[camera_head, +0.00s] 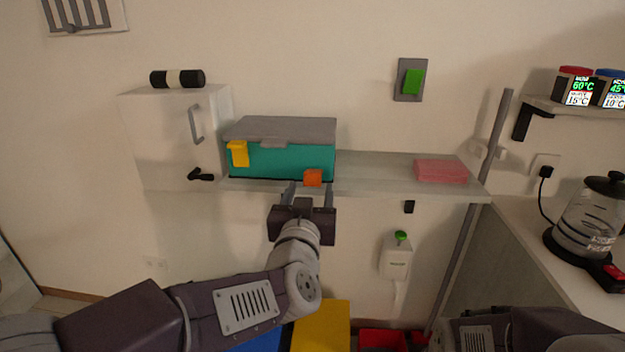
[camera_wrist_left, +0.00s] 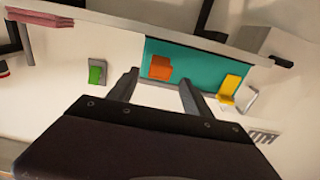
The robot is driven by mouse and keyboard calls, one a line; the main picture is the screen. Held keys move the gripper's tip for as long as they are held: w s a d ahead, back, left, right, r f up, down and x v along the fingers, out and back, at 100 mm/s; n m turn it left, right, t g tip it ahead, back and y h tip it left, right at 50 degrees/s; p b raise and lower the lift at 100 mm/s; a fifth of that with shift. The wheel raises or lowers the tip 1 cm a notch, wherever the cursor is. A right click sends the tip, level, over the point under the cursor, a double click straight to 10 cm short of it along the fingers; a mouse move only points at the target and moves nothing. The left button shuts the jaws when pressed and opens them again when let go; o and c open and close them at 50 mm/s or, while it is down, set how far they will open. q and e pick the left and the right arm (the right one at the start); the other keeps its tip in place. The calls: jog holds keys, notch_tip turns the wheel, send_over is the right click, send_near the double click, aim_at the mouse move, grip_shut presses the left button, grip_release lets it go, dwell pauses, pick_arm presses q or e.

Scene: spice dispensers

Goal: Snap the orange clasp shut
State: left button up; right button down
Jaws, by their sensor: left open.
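A teal box (camera_head: 275,161) with a grey lid (camera_head: 283,128) stands on the shelf, its lid lying down over it. The orange clasp (camera_head: 313,178) is at the lower right of the box's front, hanging below and apart from the lid edge. It also shows in the left wrist view (camera_wrist_left: 160,67) against the teal front. A yellow clasp (camera_head: 238,153) sits at the front's upper left, by the lid edge. My left gripper (camera_head: 308,190) is open and empty, just in front of the orange clasp, with a finger on either side in the picture. My right gripper is out of view.
A white cabinet (camera_head: 160,145) with a grey handle stands left of the box. A pink block (camera_head: 440,171) lies on the shelf (camera_head: 375,175) to the right, with bare shelf between. A glass kettle (camera_head: 590,220) stands on the right counter. A green switch (camera_head: 412,82) is on the wall.

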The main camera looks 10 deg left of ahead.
aim_at(312, 181)
pick_arm(q)
jog(key=w, duration=0.5)
jog(key=shift+w+b, duration=0.2)
jog(key=shift+b, duration=0.1)
grip_shut()
dwell(1.1)
